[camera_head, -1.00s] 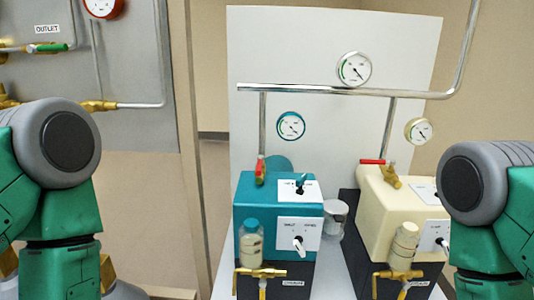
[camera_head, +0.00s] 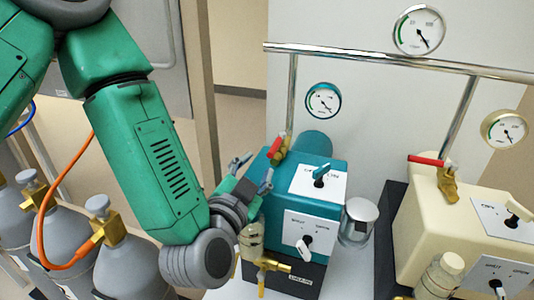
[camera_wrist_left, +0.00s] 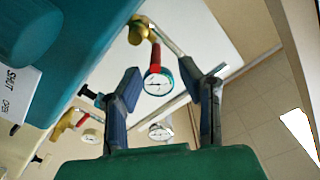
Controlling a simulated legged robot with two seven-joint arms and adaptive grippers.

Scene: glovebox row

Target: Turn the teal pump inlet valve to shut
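The teal pump (camera_head: 325,168) stands on a dark base near the middle of the head view. Its inlet valve has a brass body (camera_head: 285,154) and a red lever (camera_head: 277,149) lying roughly along the upright pipe. My left gripper (camera_head: 254,170) is open just left of and below the lever, apart from it. In the left wrist view the red lever (camera_wrist_left: 156,57) and brass body (camera_wrist_left: 139,32) show beyond the tips of the open fingers (camera_wrist_left: 160,75), with nothing held. My right gripper is not in view.
A cream pump (camera_head: 440,215) stands to the right, its red lever (camera_head: 427,160) across its pipe. A sample bottle (camera_head: 250,243) on the teal pump's front is close to my left wrist. Gas cylinders (camera_head: 130,260) stand at lower left.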

